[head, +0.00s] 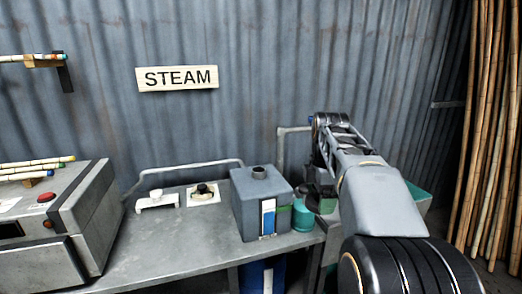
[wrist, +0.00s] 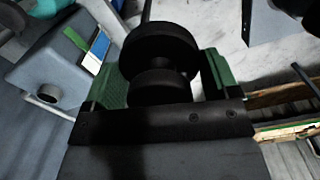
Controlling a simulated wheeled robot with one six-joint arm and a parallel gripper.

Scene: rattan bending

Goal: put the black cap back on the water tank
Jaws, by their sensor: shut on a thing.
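The water tank (head: 250,212) is a blue-grey box on the metal bench, with a blue, white and green strip on its front. Its short dark neck (head: 258,172) stands uncovered on top. In the wrist view the tank (wrist: 62,68) lies at the left and its round neck (wrist: 46,95) is open. My gripper (wrist: 160,78) is shut on the black cap (wrist: 158,45), a stepped round piece between the green finger pads. The cap is held apart from the tank, to its right. In the head view my arm mostly hides the gripper and cap.
A teal container (head: 303,217) stands close to the tank's right side. A white bracket (head: 157,201) and a black knob on a white plate (head: 203,191) sit left of the tank. A grey machine (head: 85,225) fills the left. Tall rattan poles (head: 490,130) lean at the right.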

